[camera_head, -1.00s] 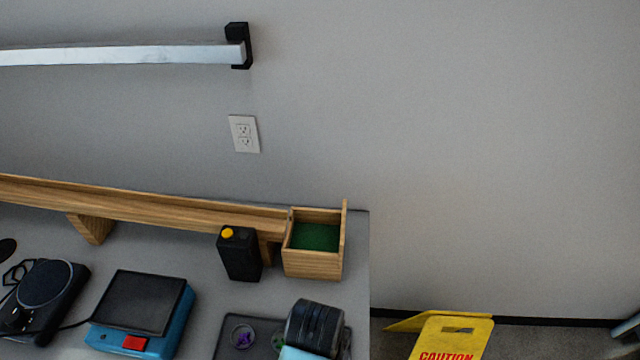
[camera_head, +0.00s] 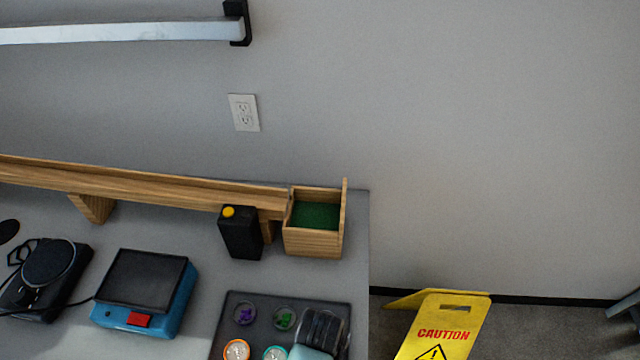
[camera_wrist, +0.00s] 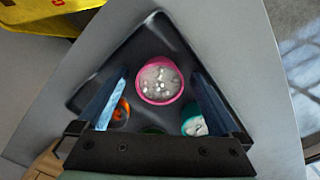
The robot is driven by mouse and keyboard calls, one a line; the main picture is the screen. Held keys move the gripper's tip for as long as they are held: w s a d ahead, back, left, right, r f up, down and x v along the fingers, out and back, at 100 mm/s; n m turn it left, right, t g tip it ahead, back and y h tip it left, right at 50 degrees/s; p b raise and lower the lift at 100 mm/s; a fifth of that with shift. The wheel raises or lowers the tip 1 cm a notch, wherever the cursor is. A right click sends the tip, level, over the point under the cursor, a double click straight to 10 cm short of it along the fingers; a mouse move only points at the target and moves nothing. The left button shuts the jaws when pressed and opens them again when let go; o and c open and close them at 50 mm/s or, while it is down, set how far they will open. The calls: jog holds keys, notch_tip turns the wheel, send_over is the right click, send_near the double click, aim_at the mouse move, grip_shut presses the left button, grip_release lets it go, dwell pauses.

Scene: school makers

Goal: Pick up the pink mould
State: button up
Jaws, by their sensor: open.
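The pink mould (camera_wrist: 158,80) is a round cup with a pink rim and pale, silvery contents. It sits on a dark tray (camera_wrist: 85,92) near one corner in the wrist view. My gripper (camera_wrist: 159,88) is open above the tray, its two blue fingers apart on the left and right of the pink mould in that picture. I cannot tell how high they are above it. In the head view my gripper (camera_head: 318,345) is over the tray's right side, and the pink mould is not visible there.
Other moulds share the tray: orange (camera_head: 236,350), teal (camera_head: 275,353), purple (camera_head: 244,315) and green (camera_head: 284,317). A blue scale (camera_head: 145,290), a black box (camera_head: 240,235) and a wooden bin (camera_head: 315,240) stand nearby. A yellow caution sign (camera_head: 440,330) is beside the table.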

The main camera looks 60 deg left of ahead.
jog(key=c, duration=1.5)
